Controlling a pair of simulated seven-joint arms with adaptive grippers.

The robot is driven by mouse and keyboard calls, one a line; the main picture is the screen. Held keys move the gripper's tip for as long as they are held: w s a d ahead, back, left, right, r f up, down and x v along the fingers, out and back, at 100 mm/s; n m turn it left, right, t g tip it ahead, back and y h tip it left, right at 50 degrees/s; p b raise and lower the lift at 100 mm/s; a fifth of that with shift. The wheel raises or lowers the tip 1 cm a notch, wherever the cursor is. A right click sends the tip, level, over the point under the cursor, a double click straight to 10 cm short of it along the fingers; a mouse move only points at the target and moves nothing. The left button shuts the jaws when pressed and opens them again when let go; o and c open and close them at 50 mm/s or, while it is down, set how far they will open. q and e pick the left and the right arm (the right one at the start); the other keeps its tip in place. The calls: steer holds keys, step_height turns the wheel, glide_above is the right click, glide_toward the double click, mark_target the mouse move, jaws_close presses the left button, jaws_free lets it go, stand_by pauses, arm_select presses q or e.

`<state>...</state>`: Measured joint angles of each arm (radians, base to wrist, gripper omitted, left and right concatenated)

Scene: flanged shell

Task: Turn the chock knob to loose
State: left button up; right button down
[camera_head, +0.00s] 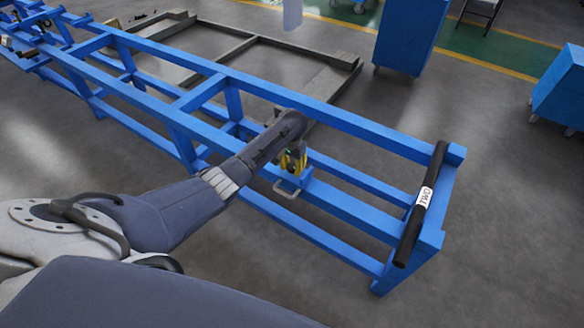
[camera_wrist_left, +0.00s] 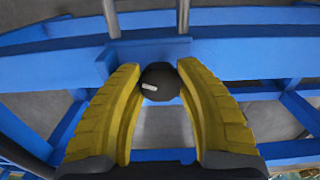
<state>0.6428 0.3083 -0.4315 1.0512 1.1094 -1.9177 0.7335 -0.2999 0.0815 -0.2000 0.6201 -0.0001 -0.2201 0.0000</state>
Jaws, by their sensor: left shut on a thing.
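The chock knob (camera_wrist_left: 160,82) is a dark round knob with a small white mark on its left side. In the left wrist view it sits between the tips of the two yellow fingers of my left gripper (camera_wrist_left: 158,84), which are shut on it. In the head view my left gripper (camera_head: 292,162) reaches down at the blue frame's middle rail, and the arm and fingers hide the knob there. A grey metal handle (camera_head: 285,190) sticks out from the rail just below the gripper. My right gripper is not in view.
The long blue frame (camera_head: 350,205) runs from upper left to lower right. A black bar labelled TWO (camera_head: 422,205) lies across its right end. Blue cabinets (camera_head: 408,35) and a grey floor frame (camera_head: 335,80) stand beyond. The floor at the lower right is clear.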

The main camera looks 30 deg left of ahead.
mark_target(291, 167)
arm_select(q)
steer(key=shift+s+f, duration=0.1)
steer(key=shift+s, duration=0.05)
steer(key=o, duration=1)
steer(key=shift+r, duration=0.5)
step_height(291, 167, up, 11)
steer(key=shift+r, duration=0.1)
